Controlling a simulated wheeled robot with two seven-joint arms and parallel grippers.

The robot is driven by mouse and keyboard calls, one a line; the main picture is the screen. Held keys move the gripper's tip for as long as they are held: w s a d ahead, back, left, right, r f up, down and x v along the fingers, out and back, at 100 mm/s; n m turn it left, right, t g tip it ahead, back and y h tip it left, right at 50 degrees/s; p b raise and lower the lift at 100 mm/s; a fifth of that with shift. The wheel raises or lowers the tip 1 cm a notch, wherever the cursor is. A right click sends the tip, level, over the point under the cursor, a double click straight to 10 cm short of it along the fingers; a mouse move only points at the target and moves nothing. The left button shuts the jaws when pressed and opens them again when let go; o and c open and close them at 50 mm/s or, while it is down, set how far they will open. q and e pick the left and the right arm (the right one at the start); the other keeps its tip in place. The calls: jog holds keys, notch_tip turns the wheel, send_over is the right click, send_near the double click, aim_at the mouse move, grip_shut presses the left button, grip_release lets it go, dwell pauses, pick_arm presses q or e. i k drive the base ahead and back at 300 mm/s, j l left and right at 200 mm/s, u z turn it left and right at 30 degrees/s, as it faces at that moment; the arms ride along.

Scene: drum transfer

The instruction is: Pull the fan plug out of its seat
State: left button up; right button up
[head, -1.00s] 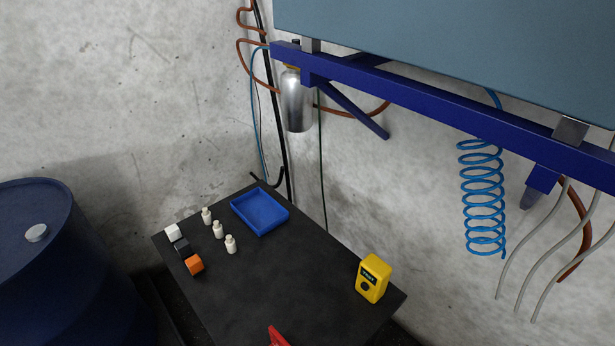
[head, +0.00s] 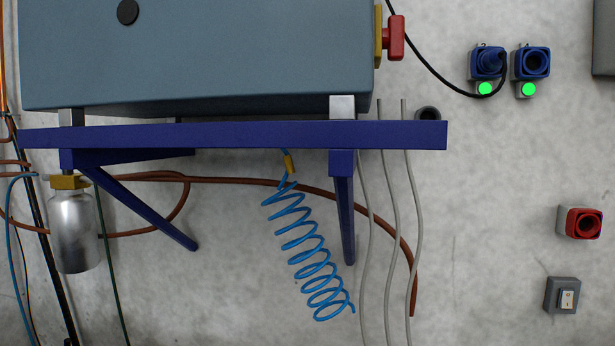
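A blue plug (head: 489,62) with a black cable sits in the left one of two blue wall sockets at the upper right of the head view. The black cable (head: 436,76) hangs from it in a loop and runs up to the left. The right blue socket (head: 531,63) is empty. A green lamp (head: 485,89) glows under the left socket and another green lamp (head: 528,90) under the right one. I cannot tell from the picture which device the cable feeds. Neither of my grippers is in view.
A grey-blue box (head: 200,55) with a red handle (head: 396,38) rests on a blue wall bracket (head: 230,135). A coiled blue hose (head: 309,255) hangs below it. A red socket (head: 581,223) and a switch (head: 564,295) are lower right. The wall around the blue sockets is mostly clear.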

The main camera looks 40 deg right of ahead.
aim_at(490, 60)
jog(key=z, duration=0.4)
jog(key=k+j+z, duration=0.1)
jog(key=z, duration=0.3)
jog(key=k+z, duration=0.1)
jog(key=z, duration=0.75)
jog(key=k+z, duration=0.1)
jog(key=z, duration=0.3)
